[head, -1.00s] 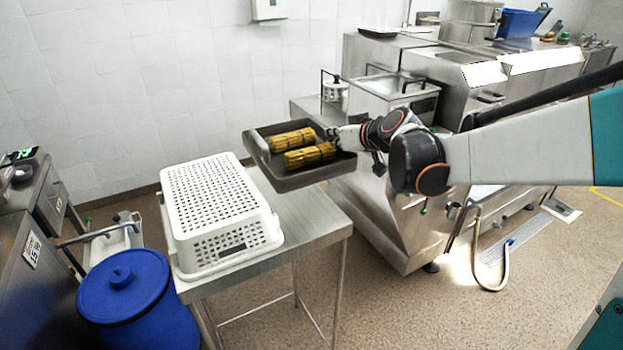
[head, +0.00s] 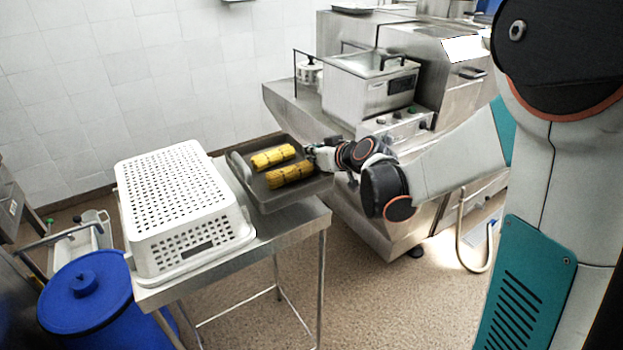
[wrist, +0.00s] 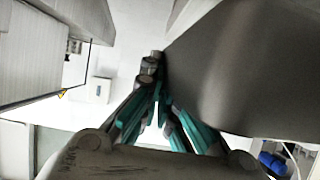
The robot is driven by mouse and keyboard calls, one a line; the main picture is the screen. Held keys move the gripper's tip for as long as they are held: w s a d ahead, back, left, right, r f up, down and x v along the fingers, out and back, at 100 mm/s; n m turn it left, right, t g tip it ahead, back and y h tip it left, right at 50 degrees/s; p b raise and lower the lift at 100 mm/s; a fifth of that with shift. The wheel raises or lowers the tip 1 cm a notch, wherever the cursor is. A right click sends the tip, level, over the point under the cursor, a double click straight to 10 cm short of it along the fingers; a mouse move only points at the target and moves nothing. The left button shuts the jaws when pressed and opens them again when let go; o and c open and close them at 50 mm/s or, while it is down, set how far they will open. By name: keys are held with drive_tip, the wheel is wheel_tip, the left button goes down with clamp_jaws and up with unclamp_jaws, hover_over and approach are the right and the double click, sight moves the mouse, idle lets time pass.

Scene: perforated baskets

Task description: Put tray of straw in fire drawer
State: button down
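A dark grey tray (head: 238,160) holds two yellow straw bundles, one (head: 273,156) behind the other (head: 289,174). My gripper (head: 313,154) is at the tray's right edge and shut on it. The tray is over the right part of the metal table, close beside the white basket; I cannot tell whether it touches the table. In the wrist view, my gripper's teal fingers (wrist: 157,80) come together at the edge of the grey tray (wrist: 235,75). The straw is out of sight there. I cannot make out which part is the fire drawer.
An upturned white perforated basket (head: 180,205) covers the left of the metal table (head: 295,225). A blue lidded bin (head: 85,300) stands at front left. A steel counter with a lidded fryer-like unit (head: 368,90) stands behind my gripper. The floor in front is open.

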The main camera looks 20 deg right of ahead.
wheel_tip(320, 180, down, 6)
drive_tip(key=shift+f+b, duration=0.1)
drive_tip(key=shift+b, duration=0.85)
drive_tip(key=c, duration=2.1)
unclamp_jaws()
drive_tip(key=shift+f, duration=0.1)
drive_tip(key=shift+c, duration=0.2)
drive_tip(key=o, duration=0.3)
drive_tip(key=shift+o, duration=0.2)
